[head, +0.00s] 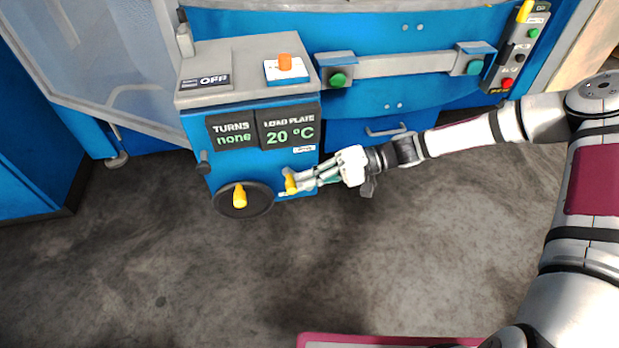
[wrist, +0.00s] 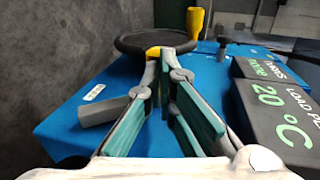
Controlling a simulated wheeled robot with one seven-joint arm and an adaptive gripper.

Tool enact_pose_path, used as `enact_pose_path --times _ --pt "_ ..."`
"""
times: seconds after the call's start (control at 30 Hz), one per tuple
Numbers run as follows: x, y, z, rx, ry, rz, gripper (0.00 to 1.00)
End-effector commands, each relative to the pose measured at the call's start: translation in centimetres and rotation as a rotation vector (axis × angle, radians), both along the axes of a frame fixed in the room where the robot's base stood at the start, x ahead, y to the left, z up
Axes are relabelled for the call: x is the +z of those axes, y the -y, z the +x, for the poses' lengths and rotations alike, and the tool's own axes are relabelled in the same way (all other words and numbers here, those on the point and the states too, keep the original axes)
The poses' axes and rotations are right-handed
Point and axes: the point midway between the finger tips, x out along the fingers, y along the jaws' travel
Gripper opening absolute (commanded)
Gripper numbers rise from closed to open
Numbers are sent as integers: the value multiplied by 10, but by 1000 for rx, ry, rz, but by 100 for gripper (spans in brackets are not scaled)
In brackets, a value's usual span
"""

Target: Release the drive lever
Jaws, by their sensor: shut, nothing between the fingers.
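A yellow-gripped lever (head: 290,182), apparently the drive lever, sits low on the front of the blue control cabinet (head: 195,132), right of a black handwheel (head: 228,208). In the wrist view its yellow grip (wrist: 154,52) shows just beyond my fingertips, partly hidden by them. My gripper (head: 304,183) is shut, with nothing held, at the right side of the grip; its tips (wrist: 165,62) are close to or touching it, and I cannot tell which. A grey block (wrist: 100,111) stands on the panel beside my fingers in the wrist view.
The handwheel has a yellow knob (head: 240,197). Above are a "TURNS none" display (head: 232,133) and a "LOAD PLATE 20 °C" display (head: 288,127). On top are an "OFF" display (head: 206,83) and an orange switch (head: 285,62). The grey floor (head: 250,280) in front is clear.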

Motion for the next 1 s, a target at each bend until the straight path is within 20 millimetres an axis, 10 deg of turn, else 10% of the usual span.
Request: enact_pose_path --times 1.0 --pt "-7 -25 -7 0 107 -368 0"
